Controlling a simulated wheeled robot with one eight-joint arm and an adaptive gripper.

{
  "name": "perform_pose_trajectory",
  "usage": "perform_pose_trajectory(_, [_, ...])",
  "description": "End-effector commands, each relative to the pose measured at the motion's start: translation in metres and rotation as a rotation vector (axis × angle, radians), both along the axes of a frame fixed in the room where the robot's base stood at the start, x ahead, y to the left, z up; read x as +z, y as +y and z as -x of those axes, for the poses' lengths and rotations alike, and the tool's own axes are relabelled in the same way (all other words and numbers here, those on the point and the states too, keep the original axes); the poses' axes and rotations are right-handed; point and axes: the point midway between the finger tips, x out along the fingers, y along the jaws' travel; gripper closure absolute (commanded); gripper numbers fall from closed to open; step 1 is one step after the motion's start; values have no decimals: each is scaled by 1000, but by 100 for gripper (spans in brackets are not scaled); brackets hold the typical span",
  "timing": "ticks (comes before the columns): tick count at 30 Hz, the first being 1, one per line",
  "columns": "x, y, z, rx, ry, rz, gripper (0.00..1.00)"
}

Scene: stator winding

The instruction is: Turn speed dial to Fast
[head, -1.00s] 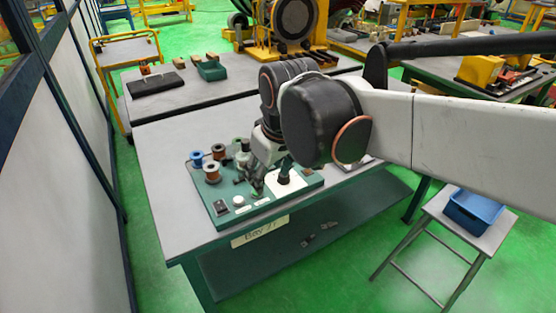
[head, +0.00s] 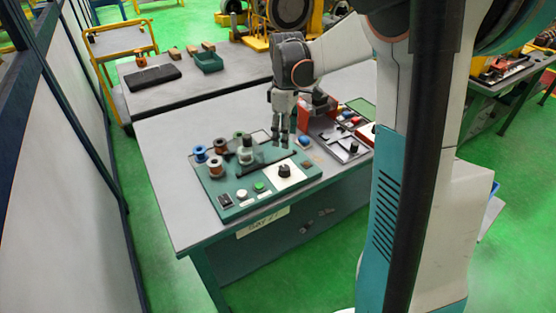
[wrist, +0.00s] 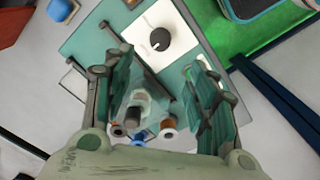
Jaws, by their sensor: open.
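The speed dial is a round black knob (head: 284,171) on a white plate at the front right of the green board (head: 238,212). In the wrist view the knob (wrist: 159,39) is uncovered, with a small light mark on it; the plate's lettering is too small to read. My gripper (head: 281,138) points down above the back of the board, behind the dial and apart from it. In the wrist view my gripper (wrist: 155,78) has its fingers spread wide, with nothing held between them.
Wire spools, including a blue one (head: 200,153) and a brown one (head: 216,170), stand at the board's left. A green button (head: 259,187) and white button (head: 242,194) sit left of the dial. A second control panel (head: 340,141) stands right. The grey tabletop (head: 165,165) is clear at left.

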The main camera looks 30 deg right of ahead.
Motion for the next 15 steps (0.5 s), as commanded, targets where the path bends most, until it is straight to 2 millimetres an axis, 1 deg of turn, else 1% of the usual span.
perform_pose_trajectory(5, [-27,0,0,0,0,0,48])
perform_pose_trajectory(15, [-94,1,0,-1,-1,0,48])
